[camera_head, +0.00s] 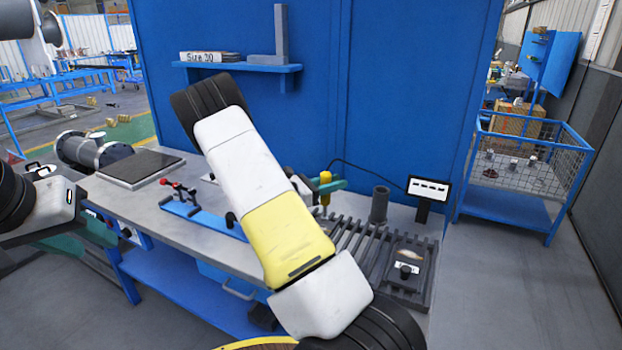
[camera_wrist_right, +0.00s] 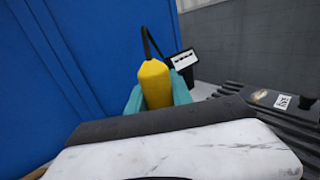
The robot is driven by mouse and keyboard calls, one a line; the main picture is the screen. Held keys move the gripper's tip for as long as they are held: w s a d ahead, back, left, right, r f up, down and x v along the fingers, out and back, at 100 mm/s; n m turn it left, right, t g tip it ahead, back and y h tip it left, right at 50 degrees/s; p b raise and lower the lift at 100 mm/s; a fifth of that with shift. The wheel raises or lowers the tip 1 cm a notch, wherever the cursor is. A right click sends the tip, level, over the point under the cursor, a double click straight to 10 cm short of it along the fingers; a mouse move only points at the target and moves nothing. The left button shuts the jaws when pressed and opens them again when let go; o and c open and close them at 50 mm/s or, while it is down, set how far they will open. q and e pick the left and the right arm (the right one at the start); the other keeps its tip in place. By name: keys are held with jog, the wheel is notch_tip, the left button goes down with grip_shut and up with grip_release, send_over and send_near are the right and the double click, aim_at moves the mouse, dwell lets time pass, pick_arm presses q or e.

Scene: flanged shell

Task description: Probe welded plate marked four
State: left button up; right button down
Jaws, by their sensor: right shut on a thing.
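My right gripper (camera_head: 338,185) is shut on a yellow probe (camera_head: 325,187) with a black cable, held above the back of the workbench. In the right wrist view the yellow probe (camera_wrist_right: 155,83) stands upright between teal fingers (camera_wrist_right: 183,92). The cable runs to a small display (camera_head: 429,188) on a stand, whose reading is too small to make out. A dark plate with a pale weld patch (camera_head: 408,254) and a white label lies at the bench's right end; the label's mark is unreadable. My left gripper (camera_head: 92,232) is at the left front bench edge, mostly hidden.
A slatted rack (camera_head: 358,238) and a dark cylinder (camera_head: 379,205) stand beside the plate. A blue fixture with red clamps (camera_head: 190,207), a dark slab (camera_head: 140,167) and a flanged pipe (camera_head: 92,150) are further left. A wire-sided blue bin (camera_head: 522,170) stands at right. My right arm hides the bench's middle.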

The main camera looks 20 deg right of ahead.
jog(key=shift+f, duration=0.55)
jog(key=shift+r, duration=0.15)
dwell(1.0)
notch_tip(320, 180, up, 7)
dwell(0.7)
dwell(1.3)
